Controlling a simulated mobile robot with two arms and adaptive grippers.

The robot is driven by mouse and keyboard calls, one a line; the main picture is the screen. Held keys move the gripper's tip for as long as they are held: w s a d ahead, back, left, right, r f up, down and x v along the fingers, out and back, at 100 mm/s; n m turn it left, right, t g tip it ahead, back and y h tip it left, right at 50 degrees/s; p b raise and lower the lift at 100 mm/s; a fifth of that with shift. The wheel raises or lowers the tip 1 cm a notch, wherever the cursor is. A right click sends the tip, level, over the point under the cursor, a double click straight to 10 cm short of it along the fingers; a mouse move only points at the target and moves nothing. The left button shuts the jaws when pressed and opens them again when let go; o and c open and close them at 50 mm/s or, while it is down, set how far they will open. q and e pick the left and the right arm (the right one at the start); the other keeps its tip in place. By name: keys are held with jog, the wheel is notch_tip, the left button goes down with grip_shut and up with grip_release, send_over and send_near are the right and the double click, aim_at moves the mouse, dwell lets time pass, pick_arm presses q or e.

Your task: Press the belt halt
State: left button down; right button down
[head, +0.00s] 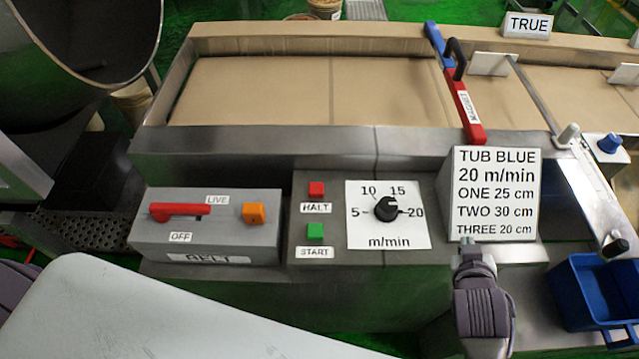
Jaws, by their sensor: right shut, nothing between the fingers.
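The red HALT button (317,189) sits on the grey control panel, above its HALT label. The green START button (315,231) is directly below it. The speed dial (387,208) is to their right on a white m/min plate, its pointer toward 20. On the BELT box (207,247) at left are a red lever (180,211) between the LIVE and OFF labels and an orange button (253,213). My right gripper (470,247) is shut and empty, in front of the sign's lower edge, right of and lower than the HALT button. My left gripper is not in view.
A white sign (495,194) reading TUB BLUE, 20 m/min stands right of the dial. The tan belt (300,90) runs behind the panel, with a red and blue magnet bar (462,100) across it. A blue tub (597,300) is at lower right. A large drum (85,40) is at upper left.

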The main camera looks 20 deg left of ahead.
jog(key=w+a+r+n+t+y, duration=0.1)
jog(key=w+a+r+n+t, duration=0.3)
jog(key=w+r, duration=0.45)
jog(key=w+a+r+n+t+y, duration=0.2)
jog(key=a+r+n+t+y, duration=0.1)
jog(key=a+r+n+y, duration=1.4)
jog(key=s+a+f+n+g+y, duration=0.1)
jog(key=s+a+f+n+g, duration=0.15)
jog(key=a+n+g, duration=0.45)
jog(key=s+a+f+n+g, duration=0.2)
jog(key=a+f+n+g, duration=0.1)
jog(key=a+n+g, duration=0.45)
notch_tip(320, 180, down, 11)
jog(key=w+d+n+g+h, duration=0.1)
jog(key=n+h, duration=0.3)
jog(key=h, duration=0.4)
jog(key=shift+w+d+r+g+p, duration=0.2)
jog(key=shift+w+d+g+p, duration=0.2)
jog(key=shift+d, duration=0.2)
